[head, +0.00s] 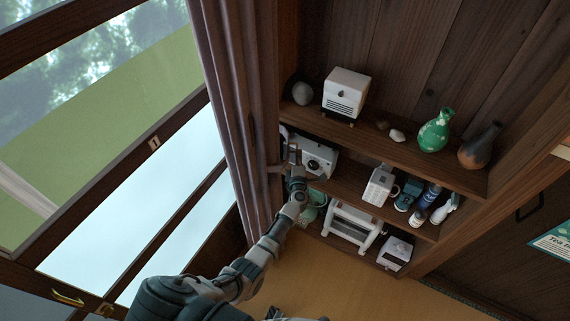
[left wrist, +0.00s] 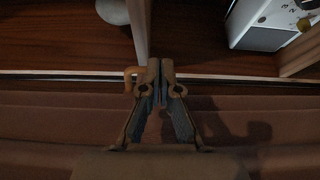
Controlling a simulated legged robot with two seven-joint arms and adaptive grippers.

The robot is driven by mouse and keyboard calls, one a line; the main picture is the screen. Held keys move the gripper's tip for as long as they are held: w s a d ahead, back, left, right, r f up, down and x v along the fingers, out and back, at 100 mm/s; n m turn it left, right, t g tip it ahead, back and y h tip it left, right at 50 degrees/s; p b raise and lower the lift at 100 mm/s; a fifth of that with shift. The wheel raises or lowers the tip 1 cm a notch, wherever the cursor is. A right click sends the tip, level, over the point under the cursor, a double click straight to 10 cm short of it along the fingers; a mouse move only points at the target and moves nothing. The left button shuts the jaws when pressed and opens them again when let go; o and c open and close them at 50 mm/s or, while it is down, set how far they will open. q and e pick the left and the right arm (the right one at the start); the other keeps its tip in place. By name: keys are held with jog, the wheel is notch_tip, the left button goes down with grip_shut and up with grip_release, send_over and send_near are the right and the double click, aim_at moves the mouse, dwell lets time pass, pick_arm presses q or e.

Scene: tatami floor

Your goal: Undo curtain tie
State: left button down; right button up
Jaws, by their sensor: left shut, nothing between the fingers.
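The brown curtain (head: 236,110) hangs in long folds between the window and the shelves. Its folds also show in the left wrist view (left wrist: 50,120). My left gripper (head: 284,168) is at the curtain's right edge, in front of the shelf unit. In the left wrist view its fingers (left wrist: 160,68) are shut together with nothing between them. A small tan hook-like piece (left wrist: 131,73) sits right beside one fingertip; I cannot tell whether they touch. I cannot make out a tie band around the curtain. My right gripper is not clearly seen.
A glass window (head: 130,215) is on the left. The floor (head: 340,280) below the shelves looks clear.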

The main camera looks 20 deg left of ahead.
pick_arm(q)
jog(key=w+d+n+g+y+b, duration=0.1)
jog(key=w+y+b, duration=0.1)
jog(key=w+b, duration=0.3)
jog(key=shift+w+d, duration=0.4)
jog(key=shift+w, duration=0.35)
jog(key=shift+d+f, duration=0.1)
jog(key=shift+d, duration=0.1)
